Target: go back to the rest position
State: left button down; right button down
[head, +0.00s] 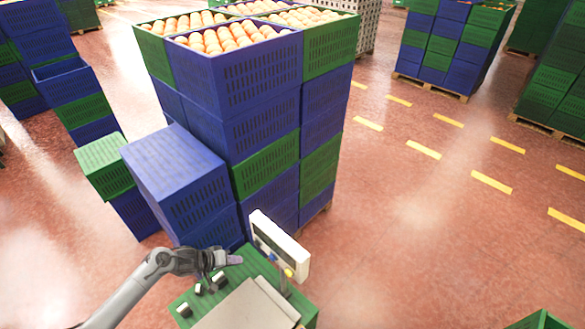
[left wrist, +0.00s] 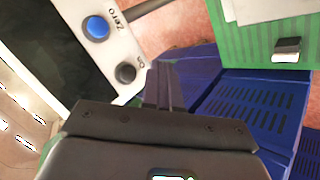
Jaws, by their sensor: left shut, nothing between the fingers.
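My left gripper (head: 236,260) comes in from the lower left in the head view. It is over the far edge of the green crate (head: 308,316) that carries a scale, left of the scale's white display (head: 280,243). In the left wrist view its fingers (left wrist: 165,85) are together with nothing between them. The display (left wrist: 110,50) is close to the fingers there, with a blue Zero button (left wrist: 96,28) and a black button (left wrist: 126,73). Whether the fingers touch the display cannot be told. My right gripper is in no view.
The metal weighing plate (head: 245,308) lies on the green crate, with several small dark-and-silver pieces (head: 199,289) left of it. Open floor (head: 420,250) lies to the right.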

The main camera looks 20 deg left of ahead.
pick_arm(q)
jog(key=s+d+f+g+p, duration=0.2)
jog(key=s+d+f, duration=0.3)
jog(key=s, duration=0.4)
jog(key=s+d+r+t+p, duration=0.1)
jog(key=s+d+r+p, duration=0.3)
jog(key=d, duration=0.4)
jog(key=s+d+r+p, duration=0.1)
jog(key=s+d+r, duration=0.4)
jog(key=d, duration=0.4)
jog(key=s+a+r+m+g+y+p, duration=0.1)
jog(key=s+a+r+m+y, duration=0.1)
jog(key=r, duration=0.7)
jog(key=s+a+r+m+g+y+p, duration=0.1)
jog(key=s+a+r+m+y, duration=0.2)
jog(key=s+a+r+m, duration=0.2)
notch_tip(320, 180, up, 5)
jog(key=shift+s+a+f+g, duration=0.15)
jog(key=shift+s+a+g, duration=0.2)
jog(key=shift+s, duration=0.75)
jog(key=shift+d, duration=0.1)
